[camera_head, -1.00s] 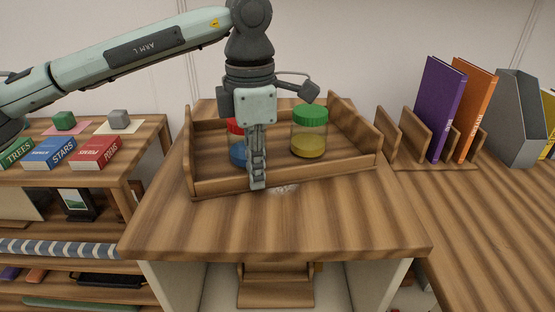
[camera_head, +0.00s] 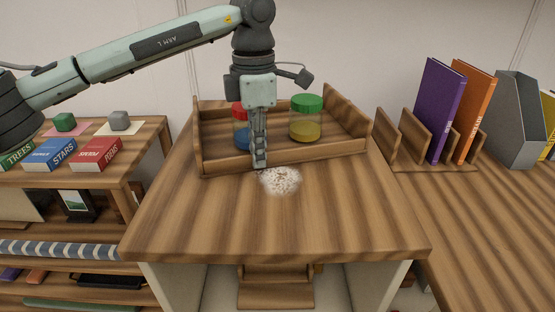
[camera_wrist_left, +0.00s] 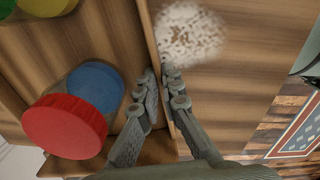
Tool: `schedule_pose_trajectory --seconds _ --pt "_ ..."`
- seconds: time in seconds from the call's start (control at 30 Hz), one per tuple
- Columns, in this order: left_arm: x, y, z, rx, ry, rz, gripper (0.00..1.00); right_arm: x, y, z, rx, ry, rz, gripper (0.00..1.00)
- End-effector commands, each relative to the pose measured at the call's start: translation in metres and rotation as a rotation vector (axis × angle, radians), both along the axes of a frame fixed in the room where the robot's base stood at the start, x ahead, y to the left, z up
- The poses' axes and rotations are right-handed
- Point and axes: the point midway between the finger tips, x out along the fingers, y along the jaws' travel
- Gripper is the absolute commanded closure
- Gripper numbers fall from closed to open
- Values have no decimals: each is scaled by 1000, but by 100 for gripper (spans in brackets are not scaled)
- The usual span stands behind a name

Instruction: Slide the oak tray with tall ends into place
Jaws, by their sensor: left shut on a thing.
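The oak tray with tall ends (camera_head: 300,152) sits at the back of the wooden table top, slightly turned. It holds a jar with a green lid (camera_head: 306,119) and a jar with a red lid and blue contents (camera_head: 240,127). My left gripper (camera_head: 260,164) is at the tray's front wall, left of its middle. In the left wrist view the fingers (camera_wrist_left: 163,75) are shut on that thin wall (camera_wrist_left: 150,40), one on each side. The red lid (camera_wrist_left: 65,125) is close to the fingers there. My right gripper does not show.
A whitish speckled patch (camera_head: 281,180) lies on the table top (camera_head: 290,225) just in front of the tray. A book rack with a purple book (camera_head: 441,110) and an orange book (camera_head: 474,110) stands on the right.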

Motion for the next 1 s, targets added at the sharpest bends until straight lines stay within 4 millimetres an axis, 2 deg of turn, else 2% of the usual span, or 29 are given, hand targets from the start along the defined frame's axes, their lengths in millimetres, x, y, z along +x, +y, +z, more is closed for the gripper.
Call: schedule_pose_trajectory --seconds 1.0 --pt "64 0 1 -1 -2 0 100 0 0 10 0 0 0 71"
